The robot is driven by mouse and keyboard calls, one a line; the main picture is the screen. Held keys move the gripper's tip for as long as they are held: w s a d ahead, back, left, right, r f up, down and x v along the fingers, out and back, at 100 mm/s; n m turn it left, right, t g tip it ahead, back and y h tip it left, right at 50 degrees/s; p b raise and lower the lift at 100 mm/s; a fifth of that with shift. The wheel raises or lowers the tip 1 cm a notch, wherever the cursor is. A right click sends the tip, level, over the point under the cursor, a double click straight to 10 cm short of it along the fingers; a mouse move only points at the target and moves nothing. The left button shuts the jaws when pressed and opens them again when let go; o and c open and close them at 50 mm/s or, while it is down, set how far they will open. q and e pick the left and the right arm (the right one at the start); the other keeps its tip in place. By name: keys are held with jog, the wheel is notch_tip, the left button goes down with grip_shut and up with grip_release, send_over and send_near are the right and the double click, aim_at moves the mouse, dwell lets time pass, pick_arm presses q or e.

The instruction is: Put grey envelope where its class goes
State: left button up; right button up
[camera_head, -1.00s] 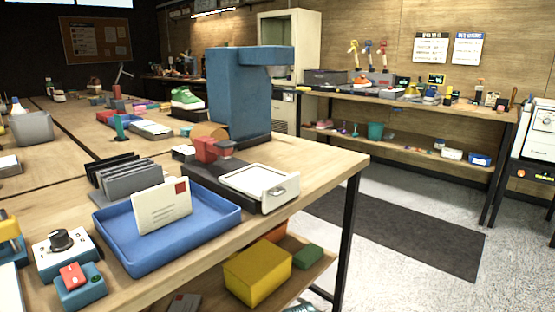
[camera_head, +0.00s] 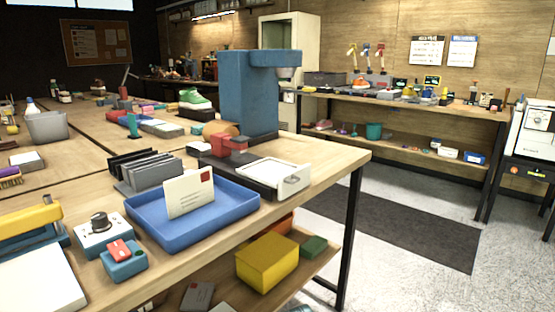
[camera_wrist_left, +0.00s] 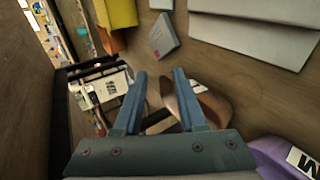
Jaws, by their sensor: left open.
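A small grey item with a reddish mark, perhaps the grey envelope, lies on the lower shelf in the head view (camera_head: 198,296). A similar grey piece shows in the left wrist view (camera_wrist_left: 163,36), beyond my fingertips. A cream envelope with a red stamp (camera_head: 189,194) leans upright in the blue tray (camera_head: 240,207) on the table. A grey slotted rack (camera_head: 150,173) stands behind the tray. My left gripper (camera_wrist_left: 158,76) is open, with nothing clearly between its blue fingers. Neither gripper shows in the head view.
A yellow box (camera_head: 267,262) and a green block (camera_head: 314,246) sit on the lower shelf. A red-buttoned blue box (camera_head: 124,262) and a dial box (camera_head: 103,234) stand left of the tray. A blue machine (camera_head: 247,95) rises behind.

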pick_arm(q)
jog(key=d+f+m+g, duration=0.2)
jog(key=d, duration=0.5)
jog(key=s+d+f+m+g, duration=0.1)
jog(key=d+f+m+g, duration=0.1)
jog(key=d, duration=0.5)
jog(key=s+d+f+m+g+y, duration=0.1)
jog(key=d+f+m+g, duration=0.2)
jog(key=d, duration=0.4)
jog(key=shift+s+f, duration=0.1)
jog(key=shift+s, duration=0.15)
jog(key=s+d+f+m+g+y, duration=0.3)
jog(key=s+d+m+y, duration=0.45)
jog(key=d, duration=0.55)
notch_tip(320, 180, up, 43)
jog(key=s+p, duration=0.2)
jog(key=p, duration=4.1)
jog(key=shift+s+r+h, duration=0.15)
jog(key=shift+h, duration=0.3)
jog(key=shift+d, duration=0.1)
